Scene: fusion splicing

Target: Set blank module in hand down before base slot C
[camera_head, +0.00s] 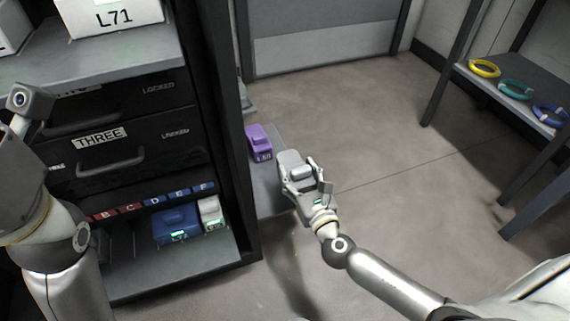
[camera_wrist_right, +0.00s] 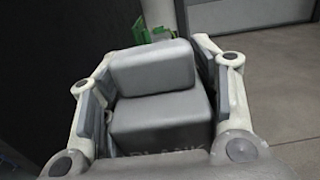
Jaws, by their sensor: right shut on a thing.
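The blank module (camera_head: 291,160) is a grey block with a raised back part. It also shows in the right wrist view (camera_wrist_right: 160,95), with lettering partly hidden on its front edge. My right gripper (camera_head: 306,180) is shut on it, with a finger on each side, and holds it beside the cabinet. The slot C label (camera_head: 130,208) is red and sits on the row of lettered labels low in the cabinet. The space under it looks empty, partly in shadow. Only part of my left arm's end (camera_head: 28,101) shows at the left edge; its fingers are not clear.
A blue module (camera_head: 176,226) and a white module (camera_head: 211,212) stand in the lower bay, right of slot C. A purple module (camera_head: 259,142) sits on a grey side shelf (camera_head: 268,191). The cabinet's black post (camera_head: 232,190) stands between the bay and my right gripper.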

